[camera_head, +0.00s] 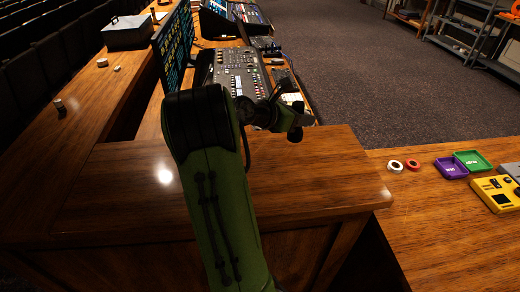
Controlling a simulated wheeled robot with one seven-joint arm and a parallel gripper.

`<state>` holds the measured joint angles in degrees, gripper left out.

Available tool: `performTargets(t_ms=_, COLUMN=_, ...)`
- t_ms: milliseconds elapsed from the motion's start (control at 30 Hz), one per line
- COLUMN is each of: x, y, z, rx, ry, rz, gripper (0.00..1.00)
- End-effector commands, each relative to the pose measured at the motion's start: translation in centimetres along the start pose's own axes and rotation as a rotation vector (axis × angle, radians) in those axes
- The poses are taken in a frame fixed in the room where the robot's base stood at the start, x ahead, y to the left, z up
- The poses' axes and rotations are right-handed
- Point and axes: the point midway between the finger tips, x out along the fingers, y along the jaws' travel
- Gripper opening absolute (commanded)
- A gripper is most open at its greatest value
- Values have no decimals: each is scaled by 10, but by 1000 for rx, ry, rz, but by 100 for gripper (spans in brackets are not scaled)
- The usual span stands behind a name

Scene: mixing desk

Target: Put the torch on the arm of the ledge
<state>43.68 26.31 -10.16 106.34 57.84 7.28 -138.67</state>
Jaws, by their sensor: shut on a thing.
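My gripper (288,120) is above the far edge of the ledge's arm, near the mixing desk. It is shut on a small dark thing (296,134), which looks like the torch; its shape is hard to make out. The arm of the ledge (320,185) is the broad, glossy brown wooden top across the front. Its right end has a rounded corner. The ledge (85,125) also runs back along the left. My green and black arm hides the middle of the ledge's arm.
A mixing console (238,75) and a monitor (174,50) stand behind. A small cylinder (59,104) and a grey box (127,32) are on the left ledge. Tape rolls (404,165), purple (450,168) and green trays (473,161), and a yellow device (495,193) lie right. The right half of the ledge's arm is clear.

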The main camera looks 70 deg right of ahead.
Motion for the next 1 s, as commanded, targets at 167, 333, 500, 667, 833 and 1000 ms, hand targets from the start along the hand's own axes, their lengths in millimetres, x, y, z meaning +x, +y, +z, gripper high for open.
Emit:
performTargets(t_ms=167, x=15, y=-1, z=-34, rx=-5, ry=1, rz=-3, gripper=3)
performTargets(t_ms=333, x=26, y=0, z=-63, rx=-4, ry=1, rz=-2, gripper=3)
performTargets(t_ms=500, x=39, y=-1, z=-93, rx=-4, ry=1, rz=-3, gripper=3)
performTargets(t_ms=667, x=38, y=0, z=-91, rx=0, ry=0, rz=0, gripper=3)
performTargets(t_ms=833, x=39, y=0, z=-94, rx=-1, ry=-1, rz=-1, gripper=3)
performTargets(t_ms=1000, x=39, y=0, z=-94, rx=-1, ry=1, rz=-1, gripper=66)
